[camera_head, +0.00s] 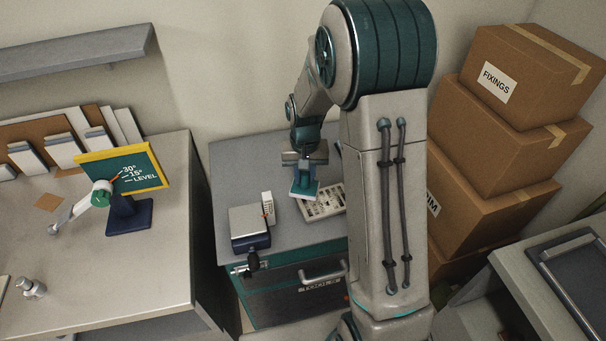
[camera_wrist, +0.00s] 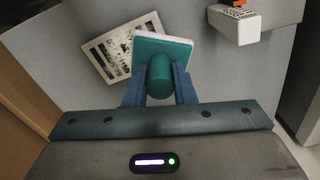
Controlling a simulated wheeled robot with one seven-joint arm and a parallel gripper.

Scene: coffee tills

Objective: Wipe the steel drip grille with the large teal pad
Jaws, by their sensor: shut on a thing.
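The large teal pad (camera_head: 304,189) is a square teal block with a pale underside and a round grip; it also shows in the wrist view (camera_wrist: 178,50). My gripper (camera_head: 305,168) is shut on that grip, with its blue fingers on either side in the wrist view (camera_wrist: 159,88). The drip grille (camera_head: 325,204) looks like a pale framed plate with dark slots, lying on the grey cabinet top. In the wrist view the pad covers part of the grille's right side (camera_wrist: 97,45). I cannot tell whether the pad touches it.
A scale-like device (camera_head: 250,222) with a steel plate and a small white keypad unit (camera_head: 268,207) stand left of the pad. My arm hides the cabinet's right side. Cardboard boxes (camera_head: 510,130) are stacked at the right. A bench (camera_head: 165,240) with a level sign (camera_head: 128,168) is at the left.

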